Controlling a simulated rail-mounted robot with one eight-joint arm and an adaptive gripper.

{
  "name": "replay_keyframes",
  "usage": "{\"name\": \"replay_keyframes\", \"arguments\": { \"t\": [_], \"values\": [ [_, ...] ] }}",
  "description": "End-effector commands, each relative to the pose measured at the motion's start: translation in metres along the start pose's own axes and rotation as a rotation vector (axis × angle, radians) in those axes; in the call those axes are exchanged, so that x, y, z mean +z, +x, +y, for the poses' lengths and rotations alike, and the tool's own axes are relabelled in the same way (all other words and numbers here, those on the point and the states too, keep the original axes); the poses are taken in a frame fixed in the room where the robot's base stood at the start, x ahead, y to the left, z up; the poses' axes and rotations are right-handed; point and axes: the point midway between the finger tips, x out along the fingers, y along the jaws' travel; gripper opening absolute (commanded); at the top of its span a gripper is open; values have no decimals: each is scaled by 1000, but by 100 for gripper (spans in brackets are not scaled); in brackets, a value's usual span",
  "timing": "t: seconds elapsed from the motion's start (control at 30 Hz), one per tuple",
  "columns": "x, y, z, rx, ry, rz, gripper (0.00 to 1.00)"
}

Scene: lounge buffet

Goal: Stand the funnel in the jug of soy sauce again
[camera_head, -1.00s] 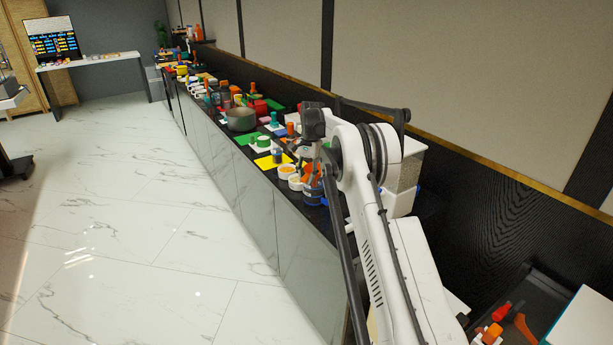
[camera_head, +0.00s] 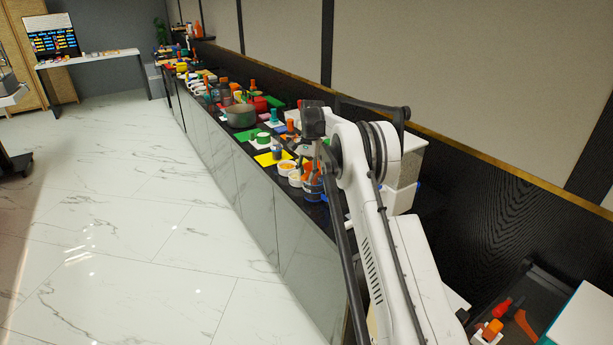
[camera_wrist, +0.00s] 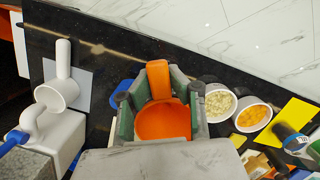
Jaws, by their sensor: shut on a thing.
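The orange funnel (camera_wrist: 163,121) fills the space between my gripper's fingers in the wrist view. Its open mouth faces the camera and its orange tab (camera_wrist: 158,79) sticks up past the fingertips. My gripper (camera_wrist: 157,92) is shut on it. In the head view the funnel (camera_head: 308,167) shows as orange under my wrist, just above a dark blue jug (camera_head: 313,191) near the counter's front edge. I take this to be the soy sauce jug. In the wrist view only a blue edge (camera_wrist: 121,93) shows beside the fingers. Whether the funnel's spout is inside the jug is hidden.
Two white bowls, one with pale bits (camera_wrist: 219,103) and one with orange bits (camera_wrist: 252,115), stand close to the gripper. A yellow mat (camera_wrist: 294,119) lies beyond the bowls. Bare dark counter is nearby.

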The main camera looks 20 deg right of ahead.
Motion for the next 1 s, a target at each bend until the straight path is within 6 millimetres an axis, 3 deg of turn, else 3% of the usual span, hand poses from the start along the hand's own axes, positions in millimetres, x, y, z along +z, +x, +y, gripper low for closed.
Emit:
{"name": "replay_keyframes", "arguments": {
  "t": [0.37, 0.4, 0.57, 0.73, 0.9, 1.0],
  "values": [
    [-1, 7, 0, 0, 0, 0, 0],
    [-1, 7, 0, 0, 0, 0, 16],
    [-1, 7, 0, 0, 0, 0, 38],
    [-1, 7, 0, 0, 0, 0, 38],
    [-1, 7, 0, 0, 0, 0, 59],
    [-1, 7, 0, 0, 0, 0, 60]
  ]
}}
